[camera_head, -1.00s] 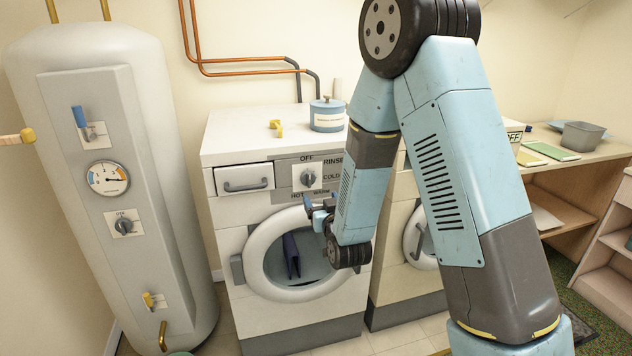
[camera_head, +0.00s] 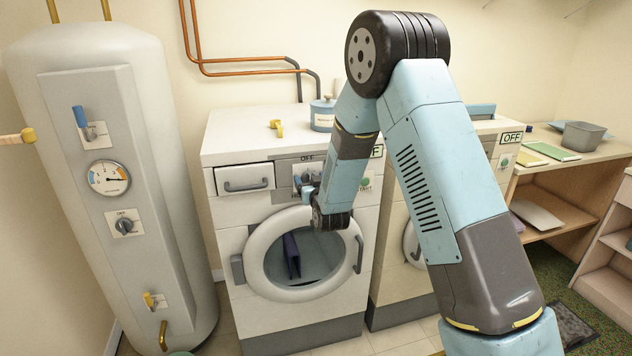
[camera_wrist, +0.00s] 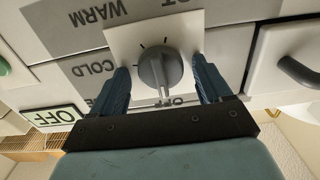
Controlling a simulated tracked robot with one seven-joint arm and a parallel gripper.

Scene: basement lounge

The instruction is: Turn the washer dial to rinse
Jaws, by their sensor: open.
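The grey washer dial (camera_wrist: 160,70) sits on a white square plate on the washer's (camera_head: 225,210) front panel. My gripper (camera_wrist: 160,63) is open, with one blue finger on each side of the dial. Contact between fingers and dial cannot be made out. In the wrist view, which is upside down, the dial's pale mark seems to point toward the partly covered OFF label. COLD and WARM labels show beside the plate; the RINSE label is hidden. In the head view my gripper (camera_head: 306,190) is in front of the dial and partly covers it.
Below the dial is the washer's round door (camera_head: 262,282), with dark cloth behind it. A drawer handle (camera_wrist: 298,72) is beside the dial. A yellow item (camera_head: 277,127) and blue canister (camera_head: 322,115) stand on top. A water tank (camera_head: 165,200) stands at left.

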